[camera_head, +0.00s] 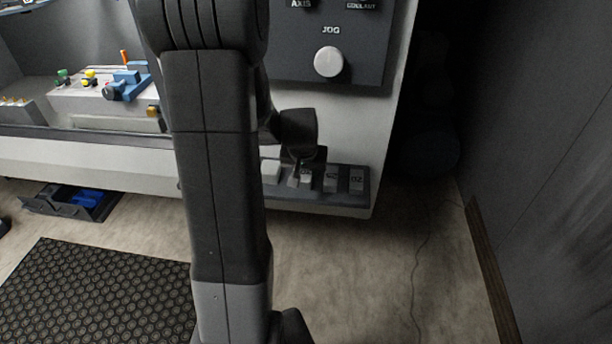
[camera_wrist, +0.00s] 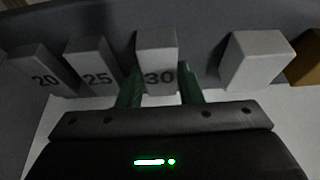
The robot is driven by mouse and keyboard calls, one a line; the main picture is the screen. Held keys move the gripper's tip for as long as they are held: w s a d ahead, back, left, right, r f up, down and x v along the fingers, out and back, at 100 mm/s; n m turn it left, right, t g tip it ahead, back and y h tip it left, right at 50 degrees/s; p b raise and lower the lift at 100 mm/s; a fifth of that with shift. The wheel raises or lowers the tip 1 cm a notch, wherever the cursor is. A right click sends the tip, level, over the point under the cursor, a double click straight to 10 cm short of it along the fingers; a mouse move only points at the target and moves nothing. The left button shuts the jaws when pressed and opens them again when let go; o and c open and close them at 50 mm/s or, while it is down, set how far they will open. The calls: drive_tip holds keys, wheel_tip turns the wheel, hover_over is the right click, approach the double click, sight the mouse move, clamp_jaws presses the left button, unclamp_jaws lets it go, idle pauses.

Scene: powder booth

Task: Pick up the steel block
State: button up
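Several metal blocks stand in a row on a dark tray (camera_head: 345,197). In the wrist view, grey blocks marked 20 (camera_wrist: 42,66), 25 (camera_wrist: 95,60) and 30 (camera_wrist: 157,48) stand left to middle, a plain light grey block (camera_wrist: 254,58) stands right of them, and a brass-coloured block (camera_wrist: 308,58) is cut by the right edge. Several look like steel; I cannot tell which one is meant. My gripper (camera_wrist: 161,78) has its green fingers apart, one either side of the 30 block. No clear contact shows. In the head view my gripper (camera_head: 298,168) is partly hidden and small.
The tray is fixed to the front of a machine with a control panel (camera_head: 330,45) and white knob (camera_head: 328,62) above. A vise (camera_head: 127,84) sits at left. A wall (camera_head: 540,150) stands right.

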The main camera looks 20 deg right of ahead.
sight(306, 173)
clamp_jaws()
drive_tip(key=shift+r, duration=0.1)
wheel_tip(306, 173, up, 10)
drive_tip(key=shift+b, duration=0.35)
idle(0.4)
